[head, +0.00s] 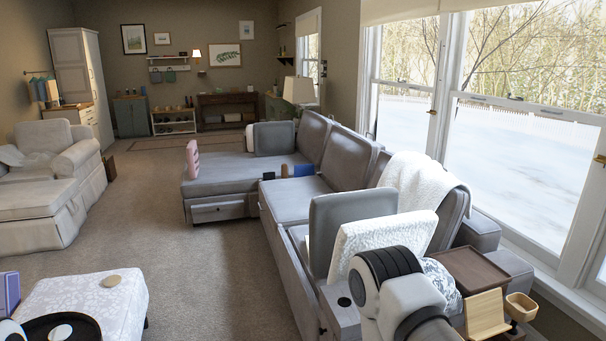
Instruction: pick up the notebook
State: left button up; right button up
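I cannot tell for certain which thing is the notebook. A purple upright item (9,293), possibly a book or box, stands at the left edge on the patterned ottoman and is cut off by the picture edge. A pink upright item (193,160) stands at the near left side of the sofa's chaise. My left gripper is not visible either.
A grey sectional sofa (225,172) with cushions and a white throw (417,180) fills the middle and right. The white patterned ottoman (125,297) is at lower left. A beige armchair (45,150) stands farther left. Carpet (185,260) between them is clear.

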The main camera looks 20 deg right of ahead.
aim_at(300, 170)
jog(key=i, duration=4.35)
jog(key=i+z, duration=0.1)
jog(key=i, duration=0.65)
jog(key=i+j, duration=0.1)
jog(key=i, duration=0.6)
jog(key=i+z, duration=0.2)
jog(key=z, duration=0.25)
jog(key=i+j+z, duration=0.1)
jog(key=z, duration=0.4)
jog(key=i+j+z, duration=0.25)
jog(key=z, duration=0.2)
jog(key=i+j+z, duration=0.15)
jog(key=z, duration=0.3)
jog(key=i+j+z, duration=0.25)
jog(key=z, duration=0.2)
jog(key=i+j+z, duration=0.25)
jog(key=z, duration=0.2)
jog(key=i+j+z, duration=0.1)
jog(key=j+z, duration=0.35)
